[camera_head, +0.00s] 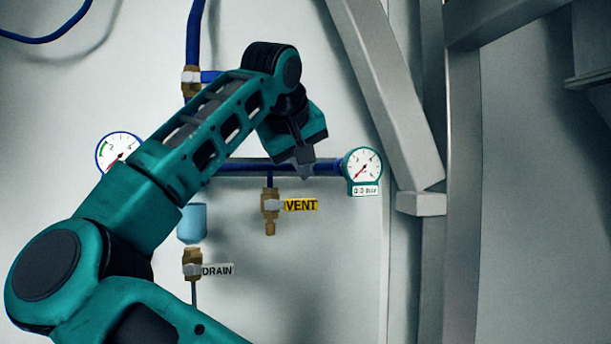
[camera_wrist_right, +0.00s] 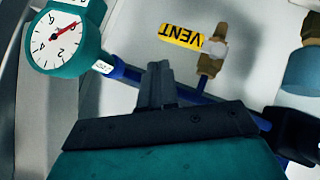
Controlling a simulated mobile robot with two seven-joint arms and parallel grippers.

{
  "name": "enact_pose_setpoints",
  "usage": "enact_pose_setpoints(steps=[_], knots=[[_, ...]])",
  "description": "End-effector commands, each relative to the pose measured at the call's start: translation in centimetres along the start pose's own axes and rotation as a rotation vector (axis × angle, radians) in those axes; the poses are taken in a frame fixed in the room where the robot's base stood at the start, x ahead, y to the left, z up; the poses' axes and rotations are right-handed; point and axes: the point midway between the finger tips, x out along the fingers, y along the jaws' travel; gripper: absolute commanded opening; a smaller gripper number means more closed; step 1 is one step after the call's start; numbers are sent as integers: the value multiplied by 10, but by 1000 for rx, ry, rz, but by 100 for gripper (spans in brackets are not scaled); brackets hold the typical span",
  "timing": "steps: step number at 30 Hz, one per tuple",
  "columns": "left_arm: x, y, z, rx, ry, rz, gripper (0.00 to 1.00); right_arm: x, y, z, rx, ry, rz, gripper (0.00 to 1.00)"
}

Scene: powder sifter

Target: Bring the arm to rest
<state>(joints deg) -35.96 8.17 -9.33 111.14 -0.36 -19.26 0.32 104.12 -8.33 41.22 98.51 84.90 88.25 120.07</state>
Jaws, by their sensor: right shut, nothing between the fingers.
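My teal right arm (camera_head: 200,140) rises from the lower left of the head view and bends down at its wrist. My right gripper (camera_head: 305,174) points down in front of the blue pipe, left of the right gauge. Its fingers are together and empty. In the wrist view the shut fingers (camera_wrist_right: 157,75) show at the middle, apparently in front of the blue pipe; whether they touch it I cannot tell. My left gripper is in neither view.
A gauge (camera_head: 363,165) ends the blue pipe (camera_head: 245,167) at right. Below it hang a brass VENT valve (camera_head: 269,205) and a DRAIN valve (camera_head: 192,262) under a light-blue bowl (camera_head: 192,222). Another gauge (camera_head: 119,152) is partly behind my arm. Grey metal beams (camera_head: 385,95) stand at right.

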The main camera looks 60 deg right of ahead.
Motion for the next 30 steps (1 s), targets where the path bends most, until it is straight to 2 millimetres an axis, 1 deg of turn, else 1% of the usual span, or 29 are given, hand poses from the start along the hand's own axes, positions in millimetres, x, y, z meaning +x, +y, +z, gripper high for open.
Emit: enact_pose_setpoints(steps=[1, 3, 9, 12, 15, 19, 25, 28, 30], knots=[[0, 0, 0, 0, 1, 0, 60, -12, 0, -1, 0, 4, -2, 0], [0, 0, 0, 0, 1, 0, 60, -29, 0, -1, -1, 5, -1, 0], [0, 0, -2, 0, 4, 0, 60, -70, 0, 0, 0, 3, -1, 0], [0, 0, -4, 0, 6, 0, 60, -85, 0, 0, -1, 2, 0, 0], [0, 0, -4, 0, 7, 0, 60, -94, 0, 0, 0, 0, 0, 0], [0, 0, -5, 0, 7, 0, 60, -99, 0, 1, 1, 0, 0, 0], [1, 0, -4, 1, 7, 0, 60, -98, 0, 0, -4, 0, 3, 0], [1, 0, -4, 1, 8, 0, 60, -92, -2, -1, -47, -13, 44, 0], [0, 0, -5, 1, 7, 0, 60, -85, -3, 0, -112, -43, 120, 0]])
